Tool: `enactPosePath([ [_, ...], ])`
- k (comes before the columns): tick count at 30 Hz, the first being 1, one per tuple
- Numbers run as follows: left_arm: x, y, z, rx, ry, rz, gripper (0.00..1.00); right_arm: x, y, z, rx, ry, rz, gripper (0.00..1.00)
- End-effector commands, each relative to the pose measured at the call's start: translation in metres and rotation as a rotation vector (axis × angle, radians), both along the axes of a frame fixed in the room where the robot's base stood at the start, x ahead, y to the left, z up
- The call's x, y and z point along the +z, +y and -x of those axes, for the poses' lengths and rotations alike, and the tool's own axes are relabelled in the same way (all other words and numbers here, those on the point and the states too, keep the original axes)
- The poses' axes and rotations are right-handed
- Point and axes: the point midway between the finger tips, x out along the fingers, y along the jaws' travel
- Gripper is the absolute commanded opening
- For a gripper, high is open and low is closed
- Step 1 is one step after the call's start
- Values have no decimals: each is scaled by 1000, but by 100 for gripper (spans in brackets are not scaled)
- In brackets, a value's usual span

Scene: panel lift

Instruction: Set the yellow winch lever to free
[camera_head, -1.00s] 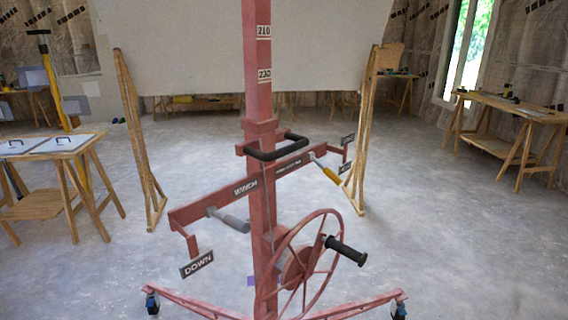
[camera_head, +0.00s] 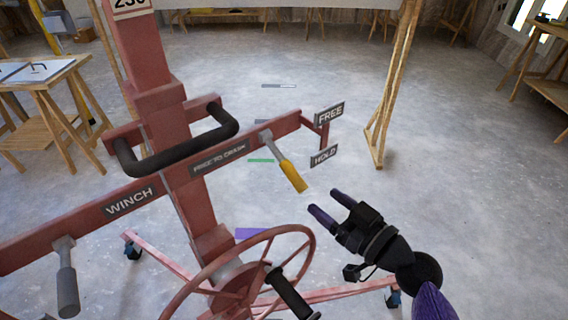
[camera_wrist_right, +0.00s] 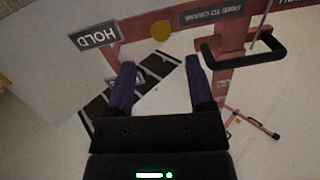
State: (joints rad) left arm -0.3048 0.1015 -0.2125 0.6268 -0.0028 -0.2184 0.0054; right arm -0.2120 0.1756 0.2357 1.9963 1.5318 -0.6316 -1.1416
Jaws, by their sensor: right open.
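The winch lever (camera_head: 280,160) has a grey shank and a yellow grip. It hangs from the red crossbar, slanting down and right, its angle nearer the HOLD plate (camera_head: 324,156) than the FREE plate (camera_head: 330,114) above it. My right gripper (camera_head: 324,204) is open and empty, apart from the lever, below and right of its yellow end. In the right wrist view, the yellow lever end (camera_wrist_right: 161,31) shows round, beyond and between the two open fingers (camera_wrist_right: 160,66). The HOLD plate also shows there (camera_wrist_right: 95,36). My left gripper is not in view.
A black handle bar (camera_head: 180,155) sticks out left of the lever. A red handwheel (camera_head: 250,270) with a black crank grip (camera_head: 292,293) stands below. A grey lever (camera_head: 66,280) is at the lower left. Open floor lies to the right.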

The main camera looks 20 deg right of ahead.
Motion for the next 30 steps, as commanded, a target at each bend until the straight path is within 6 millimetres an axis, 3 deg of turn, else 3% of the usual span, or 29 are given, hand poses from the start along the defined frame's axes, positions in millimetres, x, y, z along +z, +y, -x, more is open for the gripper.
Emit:
enactPosePath([
  [6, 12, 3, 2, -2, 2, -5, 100, 3, 23, -45, -1, 1, -4, 69],
  [10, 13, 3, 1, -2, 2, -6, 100, 1, 32, -64, 0, 2, -2, 69],
  [15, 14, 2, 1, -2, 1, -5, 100, 0, 38, -75, 0, 4, -1, 69],
  [22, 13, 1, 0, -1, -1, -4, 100, 0, 38, -76, 0, 4, 0, 69],
  [23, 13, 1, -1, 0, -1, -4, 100, 0, 38, -76, 0, 4, 0, 66],
  [30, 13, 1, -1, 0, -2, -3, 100, 0, 38, -76, -1, 5, 0, 16],
])
